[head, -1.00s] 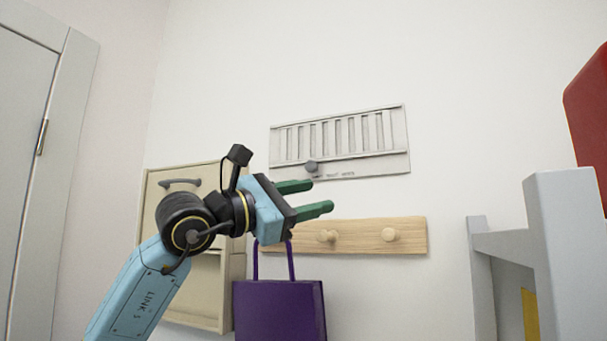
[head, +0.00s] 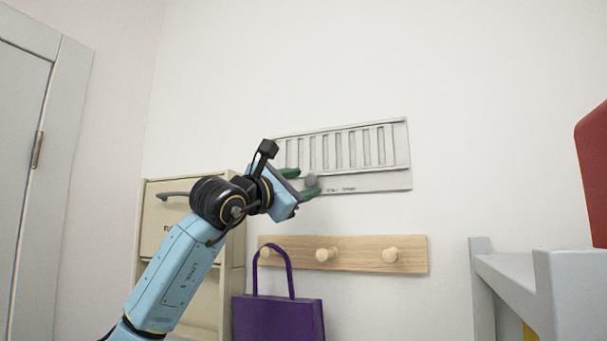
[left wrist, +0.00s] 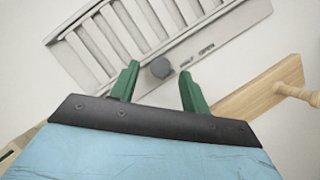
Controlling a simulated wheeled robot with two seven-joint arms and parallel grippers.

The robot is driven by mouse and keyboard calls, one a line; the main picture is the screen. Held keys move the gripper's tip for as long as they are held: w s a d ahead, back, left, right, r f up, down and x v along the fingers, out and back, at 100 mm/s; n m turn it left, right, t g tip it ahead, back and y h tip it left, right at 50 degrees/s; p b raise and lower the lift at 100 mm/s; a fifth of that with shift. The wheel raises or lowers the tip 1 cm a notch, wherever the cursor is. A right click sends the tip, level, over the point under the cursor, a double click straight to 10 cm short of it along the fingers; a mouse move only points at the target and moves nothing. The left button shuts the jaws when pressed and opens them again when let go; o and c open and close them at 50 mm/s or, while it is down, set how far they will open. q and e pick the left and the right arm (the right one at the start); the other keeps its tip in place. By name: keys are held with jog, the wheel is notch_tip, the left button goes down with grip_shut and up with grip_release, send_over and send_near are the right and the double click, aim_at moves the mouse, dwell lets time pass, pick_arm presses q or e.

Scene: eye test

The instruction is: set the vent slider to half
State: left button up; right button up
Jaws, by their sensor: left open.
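The vent (head: 350,150) is a pale slatted panel on the wall. Its slider knob (head: 311,181) is a small grey knob at the lower left of the panel, beside faint lettering too small to read. My left gripper (head: 303,183) is open, with its green fingers at the knob. In the left wrist view the vent (left wrist: 104,45) is tilted, and the knob (left wrist: 160,68) shows between and just beyond the two open fingertips of the gripper (left wrist: 158,72). I cannot tell whether a finger touches it. My right gripper is in neither view.
A wooden peg rail (head: 355,252) is below the vent, with a purple bag (head: 278,318) hanging at its left. A cream cabinet (head: 165,225) stands behind my left arm. A grey frame (head: 570,290) and red object (head: 595,170) are at right.

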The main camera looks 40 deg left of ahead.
pick_arm(q)
jog(key=shift+w+r, duration=0.15)
jog(key=shift+w, duration=0.5)
grip_shut()
